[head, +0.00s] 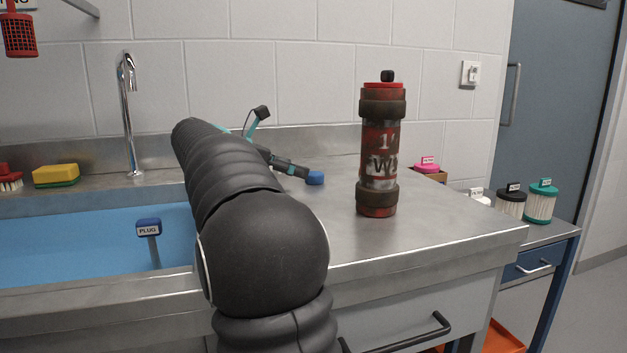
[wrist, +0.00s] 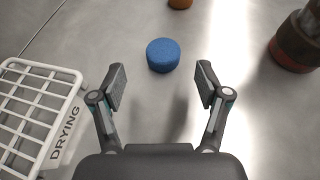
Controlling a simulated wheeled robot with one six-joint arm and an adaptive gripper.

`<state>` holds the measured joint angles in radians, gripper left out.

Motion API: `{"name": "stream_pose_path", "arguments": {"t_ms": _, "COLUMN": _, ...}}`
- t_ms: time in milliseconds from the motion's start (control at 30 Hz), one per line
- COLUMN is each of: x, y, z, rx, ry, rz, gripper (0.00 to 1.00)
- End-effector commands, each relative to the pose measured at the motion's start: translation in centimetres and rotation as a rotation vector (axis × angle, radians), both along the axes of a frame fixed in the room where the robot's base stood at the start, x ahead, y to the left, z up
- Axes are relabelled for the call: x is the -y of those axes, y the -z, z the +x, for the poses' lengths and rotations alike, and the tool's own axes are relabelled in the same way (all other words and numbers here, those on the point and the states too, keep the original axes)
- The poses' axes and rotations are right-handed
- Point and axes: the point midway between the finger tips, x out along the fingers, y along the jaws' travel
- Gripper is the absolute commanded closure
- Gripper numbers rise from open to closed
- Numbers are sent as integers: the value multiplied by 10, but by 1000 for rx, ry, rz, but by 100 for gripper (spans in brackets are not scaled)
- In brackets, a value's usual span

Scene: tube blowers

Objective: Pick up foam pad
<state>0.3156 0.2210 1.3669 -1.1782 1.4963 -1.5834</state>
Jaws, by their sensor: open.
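The foam pad is most likely the small round blue pad (wrist: 163,55), lying flat on the steel counter in the wrist view. It also shows in the head view as a blue spot (head: 315,178) just right of my fingers. My gripper (wrist: 160,84) is open and empty. Its two fingers point toward the pad, which lies just ahead of the fingertips and roughly centred between them, not touching either. In the head view my arm hides much of the gripper (head: 290,168).
A rusty red canister (head: 379,150) stands upright on the counter right of the pad. A white rack labelled DRYING (wrist: 38,105) is at the wrist view's left. The blue sink (head: 80,240) lies left of my arm. An orange item (wrist: 180,3) sits beyond the pad.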

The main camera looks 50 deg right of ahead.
Motion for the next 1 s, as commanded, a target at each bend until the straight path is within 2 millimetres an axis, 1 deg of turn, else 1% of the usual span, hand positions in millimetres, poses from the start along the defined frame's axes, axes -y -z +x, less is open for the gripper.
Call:
{"name": "stream_pose_path", "arguments": {"t_ms": 200, "x": 23, "y": 11, "z": -10, "rx": -1, "ry": 4, "rz": 0, "gripper": 25}}
{"name": "stream_pose_path", "arguments": {"t_ms": 333, "x": 38, "y": 18, "z": -14, "rx": 0, "ry": 3, "rz": 0, "gripper": 25}}
{"name": "stream_pose_path", "arguments": {"t_ms": 433, "x": 42, "y": 19, "z": -15, "rx": 0, "ry": 0, "rz": 0, "gripper": 25}}
{"name": "stream_pose_path", "arguments": {"t_ms": 600, "x": 42, "y": 19, "z": -14, "rx": 0, "ry": -1, "rz": 0, "gripper": 25}}
{"name": "stream_pose_path", "arguments": {"t_ms": 633, "x": 42, "y": 19, "z": -14, "rx": 0, "ry": -1, "rz": 0, "gripper": 30}}
{"name": "stream_pose_path", "arguments": {"t_ms": 667, "x": 42, "y": 19, "z": -14, "rx": 0, "ry": -1, "rz": 0, "gripper": 37}}
{"name": "stream_pose_path", "arguments": {"t_ms": 700, "x": 42, "y": 19, "z": -14, "rx": 0, "ry": -1, "rz": 0, "gripper": 47}}
{"name": "stream_pose_path", "arguments": {"t_ms": 800, "x": 42, "y": 19, "z": -14, "rx": 0, "ry": -1, "rz": 0, "gripper": 68}}
{"name": "stream_pose_path", "arguments": {"t_ms": 1000, "x": 42, "y": 19, "z": -14, "rx": 0, "ry": 0, "rz": 0, "gripper": 69}}
